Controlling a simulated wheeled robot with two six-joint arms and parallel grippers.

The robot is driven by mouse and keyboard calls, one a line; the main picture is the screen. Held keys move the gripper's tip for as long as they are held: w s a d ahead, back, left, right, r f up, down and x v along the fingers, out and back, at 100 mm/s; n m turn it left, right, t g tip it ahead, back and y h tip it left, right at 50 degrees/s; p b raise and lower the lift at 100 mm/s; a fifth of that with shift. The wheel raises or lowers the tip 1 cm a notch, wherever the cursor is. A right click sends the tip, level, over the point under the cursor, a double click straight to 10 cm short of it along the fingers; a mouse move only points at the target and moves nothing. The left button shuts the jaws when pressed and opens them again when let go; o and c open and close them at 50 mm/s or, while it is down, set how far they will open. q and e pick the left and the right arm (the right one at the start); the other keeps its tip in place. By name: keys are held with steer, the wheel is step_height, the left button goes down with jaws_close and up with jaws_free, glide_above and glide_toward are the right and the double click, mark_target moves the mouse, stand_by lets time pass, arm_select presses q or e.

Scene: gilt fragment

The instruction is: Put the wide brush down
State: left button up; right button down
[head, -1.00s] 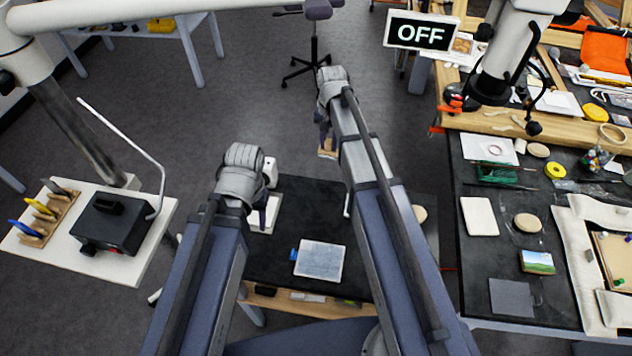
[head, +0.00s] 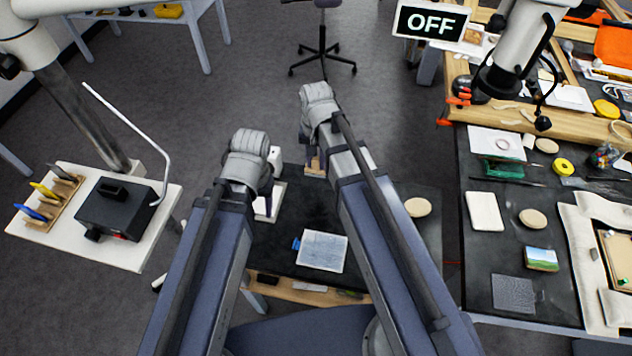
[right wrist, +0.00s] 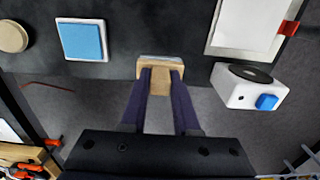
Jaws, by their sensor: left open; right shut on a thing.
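The wide brush (head: 315,165) has a pale wooden body and shows at the far edge of the dark table (head: 285,240). My right gripper (right wrist: 160,72) is shut on it; in the right wrist view the brush (right wrist: 160,80) sits between the two dark fingers, its pale end pointing towards the table. I cannot tell whether it touches anything. My left gripper (head: 265,198) is open and empty, over a white panel (head: 277,203) at the table's left side.
A white device with a black round top (right wrist: 248,88) stands right of the brush in the right wrist view. A pad in a pale tray (head: 321,251) and a round wooden disc (head: 418,207) lie on the table. Dark tabletop between them is clear.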

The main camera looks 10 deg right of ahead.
mark_target(316, 158)
arm_select(q)
steer(key=shift+f+b, duration=3.25)
steer(key=shift+f, duration=0.6)
arm_select(e)
steer(key=shift+f, duration=3.8)
arm_select(q)
steer(key=shift+f, duration=0.1)
arm_select(e)
steer(key=shift+f, duration=0.1)
arm_select(q)
steer(key=shift+f, duration=0.15)
arm_select(e)
steer(key=shift+f, duration=0.15)
steer(key=c, duration=0.7)
jaws_free()
steer(key=shift+o, duration=0.2)
step_height(316, 158, up, 13)
steer(key=p, duration=1.2)
steer(key=shift+f, duration=0.2)
arm_select(q)
step_height(316, 158, up, 12)
steer(key=shift+r, duration=0.25)
arm_select(e)
steer(key=s+a+n+h, duration=0.1)
steer(key=s+a+n, duration=0.4)
steer(key=s+n, duration=0.3)
steer(key=s, duration=0.4)
